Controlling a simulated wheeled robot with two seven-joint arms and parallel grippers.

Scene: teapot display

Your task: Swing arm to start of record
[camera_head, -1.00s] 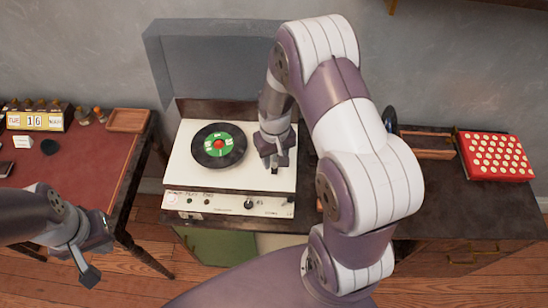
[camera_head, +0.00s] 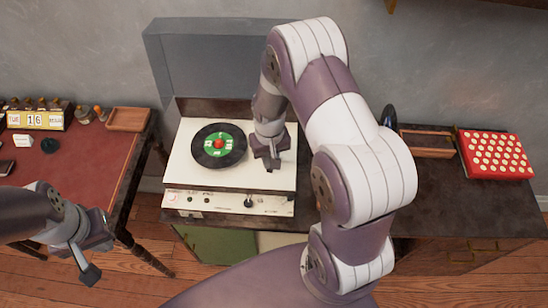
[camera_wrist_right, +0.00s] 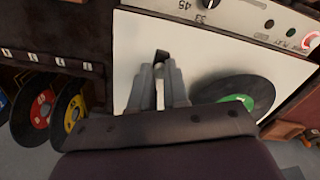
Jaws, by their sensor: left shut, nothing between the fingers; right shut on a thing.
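The record player (camera_head: 200,177) has a cream top, and a black record with a green label (camera_head: 218,146) lies on it. The record also shows at the right in the right wrist view (camera_wrist_right: 262,90). My right gripper (camera_head: 272,163) is over the player's top, just right of the record. In the right wrist view its fingers (camera_wrist_right: 160,72) are shut on a small dark piece (camera_wrist_right: 161,55), seemingly the tone arm's end. The rest of the tone arm is hidden by my gripper and arm. My left gripper (camera_head: 90,272) is shut and empty, low at the left.
The smoky raised lid (camera_head: 205,60) stands behind the player. Front knobs (camera_head: 248,202) line its face. A red-topped desk (camera_head: 85,170) stands left. A red box with pale dots (camera_head: 496,155) and a wooden tray (camera_head: 425,143) lie right. Upright records (camera_wrist_right: 40,110) show in the wrist view.

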